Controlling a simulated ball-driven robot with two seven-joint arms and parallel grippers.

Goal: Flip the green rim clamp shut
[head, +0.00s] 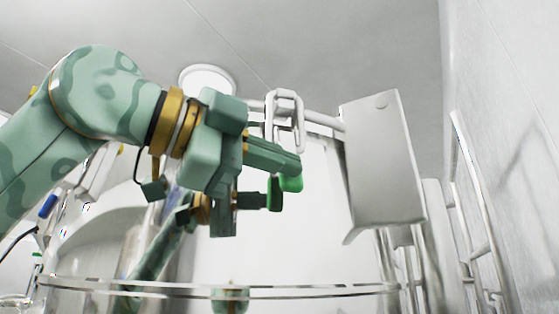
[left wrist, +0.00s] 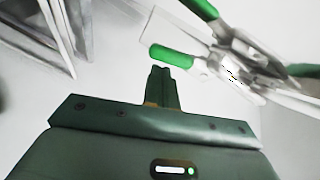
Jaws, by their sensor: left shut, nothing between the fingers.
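My left gripper (head: 293,168) reaches in from the left in the head view, its fingers shut and empty. A green grip (head: 291,184) of the rim clamp shows right under its fingertips. In the left wrist view the shut fingers (left wrist: 160,72) point at a green grip (left wrist: 171,56), very close to it; I cannot tell if they touch. The clamp's metal body (left wrist: 240,70) lies to the right of that grip, with more green parts at the top and right edge. Whether the clamp is open or shut is unclear. My right gripper does not show.
A grey metal box (head: 381,160) hangs right of the gripper, with a pale metal link (head: 285,115) behind the fingers. A shiny rim (head: 330,291) crosses below. Rails (head: 475,215) stand at the right wall. A gripper-like shape under my left gripper looks like a reflection.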

